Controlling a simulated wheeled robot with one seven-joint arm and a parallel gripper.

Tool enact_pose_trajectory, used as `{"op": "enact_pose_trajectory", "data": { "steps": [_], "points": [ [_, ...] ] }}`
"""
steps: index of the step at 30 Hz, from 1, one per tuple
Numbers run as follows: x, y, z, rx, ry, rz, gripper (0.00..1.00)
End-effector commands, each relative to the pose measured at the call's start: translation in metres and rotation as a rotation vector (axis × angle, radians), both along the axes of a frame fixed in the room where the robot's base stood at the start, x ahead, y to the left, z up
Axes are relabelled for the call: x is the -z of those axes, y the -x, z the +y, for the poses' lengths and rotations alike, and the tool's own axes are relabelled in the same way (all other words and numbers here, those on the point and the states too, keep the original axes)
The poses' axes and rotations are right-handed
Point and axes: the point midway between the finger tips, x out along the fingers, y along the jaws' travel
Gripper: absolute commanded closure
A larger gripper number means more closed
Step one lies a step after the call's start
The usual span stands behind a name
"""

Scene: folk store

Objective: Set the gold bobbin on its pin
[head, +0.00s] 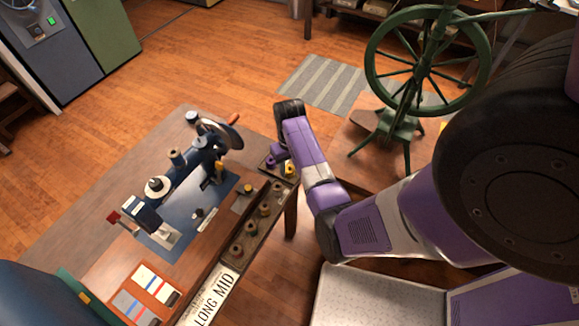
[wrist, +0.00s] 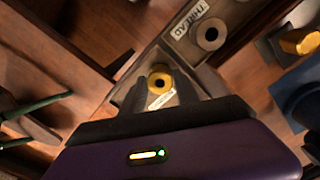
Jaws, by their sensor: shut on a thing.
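The gold bobbin (wrist: 160,79) is between the two fingers of my gripper (wrist: 161,90) in the wrist view, its hollow end facing the camera. My gripper is shut on it. In the head view the gold bobbin (head: 289,170) shows at the tip of my gripper (head: 287,167), over the far end of the long bobbin tray (head: 225,256). The bobbin's lower end is hidden, so I cannot tell whether it touches the tray or which pin is under it.
Several brown bobbins (head: 250,229) stand along the tray. A yellow-topped piece (head: 248,188) sits on a small block beside it. A dark blue sewing machine (head: 180,180) stands on a blue mat to the left. A green spinning wheel (head: 425,60) stands at the back right.

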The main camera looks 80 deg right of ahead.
Motion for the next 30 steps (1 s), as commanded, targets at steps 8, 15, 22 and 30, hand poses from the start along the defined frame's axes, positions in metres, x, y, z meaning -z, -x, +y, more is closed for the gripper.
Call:
{"op": "enact_pose_trajectory", "data": {
  "steps": [8, 15, 22, 30],
  "points": [
    [-0.022, 0.000, 0.000, 0.000, 0.000, 0.000, 0.83],
    [-0.038, 0.000, 0.000, 0.000, 0.000, 0.000, 0.83],
    [-0.049, 0.000, 0.000, 0.000, 0.000, 0.000, 0.83],
    [-0.048, 0.000, 0.000, 0.000, 0.000, 0.000, 0.83]
  ]
}}
